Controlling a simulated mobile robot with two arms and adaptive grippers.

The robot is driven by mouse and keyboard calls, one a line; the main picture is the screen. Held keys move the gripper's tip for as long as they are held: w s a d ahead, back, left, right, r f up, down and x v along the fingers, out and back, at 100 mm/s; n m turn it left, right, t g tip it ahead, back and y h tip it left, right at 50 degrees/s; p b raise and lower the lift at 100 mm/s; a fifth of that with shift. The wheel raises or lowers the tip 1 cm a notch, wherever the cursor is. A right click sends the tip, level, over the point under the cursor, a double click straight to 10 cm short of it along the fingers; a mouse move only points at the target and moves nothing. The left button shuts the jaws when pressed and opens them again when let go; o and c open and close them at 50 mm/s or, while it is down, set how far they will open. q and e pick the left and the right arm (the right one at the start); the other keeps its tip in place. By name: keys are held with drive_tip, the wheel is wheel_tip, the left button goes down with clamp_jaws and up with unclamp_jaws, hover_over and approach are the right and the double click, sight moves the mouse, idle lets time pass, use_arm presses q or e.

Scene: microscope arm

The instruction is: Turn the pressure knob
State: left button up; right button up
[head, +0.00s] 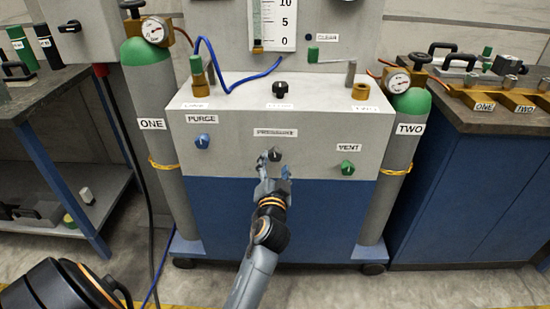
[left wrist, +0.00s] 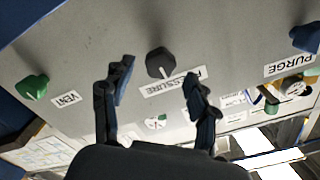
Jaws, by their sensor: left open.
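The pressure knob (head: 276,153) is a dark, faceted knob on the grey front panel, below the PRESSURE label (head: 276,132). My left gripper (head: 274,169) is open in front of it, with its fingers spread to either side of the knob's lower part in the head view. In the left wrist view the dark knob (left wrist: 160,63) shows between and slightly beyond the two fingertips (left wrist: 157,80), with clear gaps on both sides. Nothing is held. Contact with the panel cannot be told. My right gripper is not in view.
A blue PURGE knob (head: 202,141) sits left on the panel and a green VENT knob (head: 347,167) right. Gas cylinders ONE (head: 150,150) and TWO (head: 402,150) flank the cabinet. Another black knob (head: 280,89) is on the top ledge. The panel around the pressure knob is clear.

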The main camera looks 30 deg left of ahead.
use_arm(q)
drive_tip(key=v, duration=0.3)
idle(0.5)
